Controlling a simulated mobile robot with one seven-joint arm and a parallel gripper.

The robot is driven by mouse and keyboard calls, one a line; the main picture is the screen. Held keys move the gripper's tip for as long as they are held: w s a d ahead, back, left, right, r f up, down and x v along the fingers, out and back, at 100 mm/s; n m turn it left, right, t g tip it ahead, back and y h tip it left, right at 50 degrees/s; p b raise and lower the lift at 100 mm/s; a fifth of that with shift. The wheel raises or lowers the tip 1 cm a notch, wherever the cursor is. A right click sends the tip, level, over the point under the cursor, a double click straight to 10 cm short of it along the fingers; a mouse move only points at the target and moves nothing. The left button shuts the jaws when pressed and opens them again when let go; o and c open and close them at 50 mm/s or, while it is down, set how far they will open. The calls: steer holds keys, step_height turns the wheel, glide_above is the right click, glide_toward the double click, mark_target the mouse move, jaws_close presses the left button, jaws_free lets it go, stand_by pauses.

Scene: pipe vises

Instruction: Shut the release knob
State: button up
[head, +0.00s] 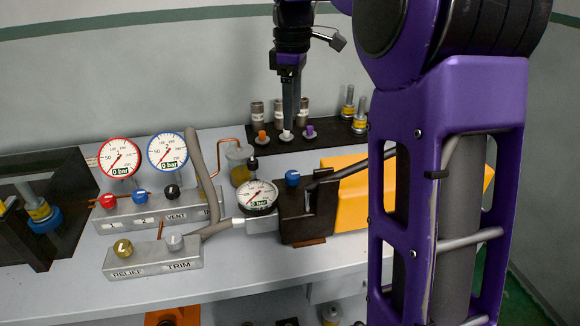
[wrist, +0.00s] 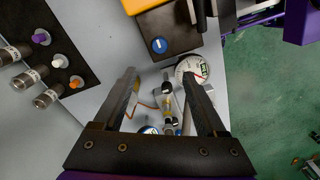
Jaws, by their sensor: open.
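A blue knob with a white mark, which looks like the release knob (head: 292,177), sits on top of the dark block (head: 300,222) at the front of the orange pump. It also shows in the wrist view (wrist: 159,45), beyond my fingertips. My gripper (head: 289,128) points down above the back of the bench, clear of the knob. In the wrist view my gripper (wrist: 160,76) is open, with nothing between the fingers. I cannot tell how far the knob is turned.
A round gauge (head: 258,197) reading 0 bar sits left of the block. A manifold (head: 160,208) with red, blue and black knobs stands further left, with a RELIEF/TRIM block (head: 153,258) in front. A dark tray (head: 290,150) with several fittings lies behind the pump.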

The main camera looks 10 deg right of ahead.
mark_target(292, 174)
step_height(292, 174, down, 16)
steer(key=b, duration=0.2)
steer(key=shift+r+b, duration=0.2)
steer(key=shift+b, duration=0.2)
jaws_close()
